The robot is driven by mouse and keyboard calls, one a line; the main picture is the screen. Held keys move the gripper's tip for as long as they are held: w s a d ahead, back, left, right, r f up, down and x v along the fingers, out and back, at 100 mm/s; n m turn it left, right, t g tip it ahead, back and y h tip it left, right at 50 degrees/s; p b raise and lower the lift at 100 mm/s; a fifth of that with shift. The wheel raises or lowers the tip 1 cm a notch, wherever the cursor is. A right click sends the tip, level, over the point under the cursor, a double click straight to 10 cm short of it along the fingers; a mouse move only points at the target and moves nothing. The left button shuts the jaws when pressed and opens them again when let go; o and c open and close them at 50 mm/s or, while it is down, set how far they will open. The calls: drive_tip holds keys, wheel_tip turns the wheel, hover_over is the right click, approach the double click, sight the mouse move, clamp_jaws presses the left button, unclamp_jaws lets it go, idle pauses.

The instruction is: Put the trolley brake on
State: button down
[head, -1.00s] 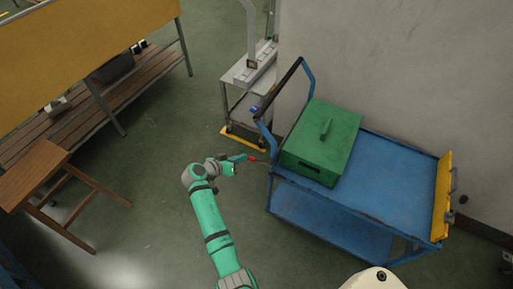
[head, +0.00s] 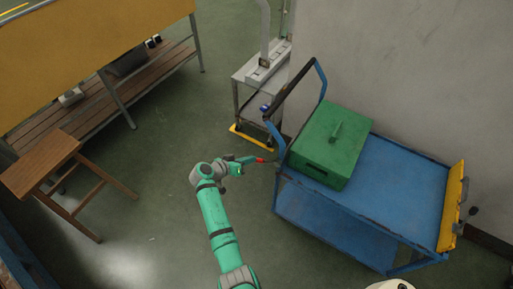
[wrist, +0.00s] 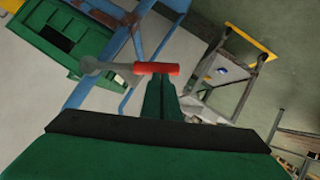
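The blue trolley (head: 400,180) stands against the grey wall at the right in the head view. A grey lever (wrist: 95,66) with a red grip (wrist: 157,68) projects from its handle end; the red grip also shows in the head view (head: 260,160). My gripper (head: 246,161) is at this red grip, left of the trolley. In the wrist view my green fingers (wrist: 160,98) look together, with their tips right at the red grip. I see no gap between them. Whether they touch or press the grip is not clear.
A green box (head: 330,150) sits on the trolley deck near the push handle (head: 297,88). A grey cart (head: 262,75) with a yellow base edge stands behind. A wooden stool (head: 45,165) and slatted bench (head: 110,100) are at the left. The floor between is clear.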

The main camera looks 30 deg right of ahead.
drive_tip(key=w+r+v, duration=0.1)
drive_tip(key=w+v, duration=0.1)
drive_tip(key=v, duration=1)
drive_tip(key=shift+r, duration=0.55)
drive_tip(key=shift+a, duration=0.1)
